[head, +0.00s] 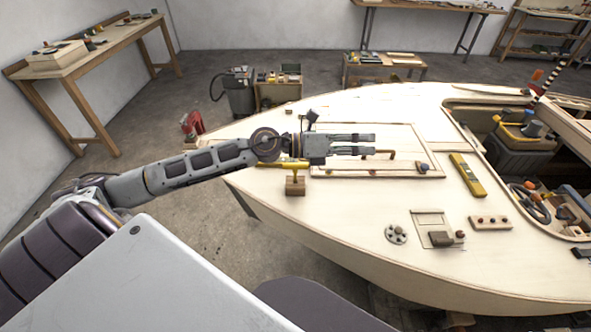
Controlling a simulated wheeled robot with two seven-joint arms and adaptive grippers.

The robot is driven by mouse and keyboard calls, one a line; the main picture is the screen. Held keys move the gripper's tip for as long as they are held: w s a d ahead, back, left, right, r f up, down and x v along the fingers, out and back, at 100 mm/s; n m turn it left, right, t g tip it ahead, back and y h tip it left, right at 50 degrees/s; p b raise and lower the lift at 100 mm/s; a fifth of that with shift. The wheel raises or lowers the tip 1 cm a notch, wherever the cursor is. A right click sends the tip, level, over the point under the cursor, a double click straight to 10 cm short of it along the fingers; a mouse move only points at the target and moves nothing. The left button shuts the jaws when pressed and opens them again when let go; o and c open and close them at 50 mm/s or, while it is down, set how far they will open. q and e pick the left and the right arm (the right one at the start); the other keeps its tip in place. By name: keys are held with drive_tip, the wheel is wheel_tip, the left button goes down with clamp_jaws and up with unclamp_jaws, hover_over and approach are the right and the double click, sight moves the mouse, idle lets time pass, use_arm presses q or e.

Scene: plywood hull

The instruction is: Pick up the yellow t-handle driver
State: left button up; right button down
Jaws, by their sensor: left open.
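The yellow t-handle driver (296,167) stands upright in a small wooden block (295,187) near the left edge of the plywood deck. Its yellow crossbar shows just below my left wrist, and part of its top may be hidden. My left gripper (366,144) reaches in from the left, pointing right, with its fingers apart and nothing between them. The fingers are above the deck, right of the driver and past it. I cannot see my right gripper.
A framed hatch (405,174) with a rod and knobs lies behind the fingers. A yellow level (467,176), a holed disc (396,234) and a knobbed strip (490,222) lie to the right. An open cockpit with tools is at far right.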

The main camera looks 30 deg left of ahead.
use_arm(q)
wheel_tip(320, 180, down, 3)
drive_tip(key=s+a+m+g+y, duration=0.1)
drive_tip(key=a+m+g+y, duration=0.15)
drive_tip(key=m, duration=0.25)
drive_tip(key=m+g+y, duration=0.4)
drive_tip(key=y, duration=0.5)
approach(296, 164)
wheel_tip(296, 164, up, 2)
drive_tip(key=s, duration=0.1)
drive_tip(key=shift+s+a, duration=0.2)
drive_tip(key=shift+a, duration=0.1)
use_arm(e)
drive_tip(key=shift+d, duration=0.15)
use_arm(q)
drive_tip(key=shift+w+f, duration=0.1)
drive_tip(key=shift+p+x, duration=0.45)
drive_tip(key=shift+x, duration=3.65)
drive_tip(key=shift+w, duration=0.1)
use_arm(e)
drive_tip(key=shift+s+a+r, duration=0.4)
drive_tip(key=shift+a, duration=0.05)
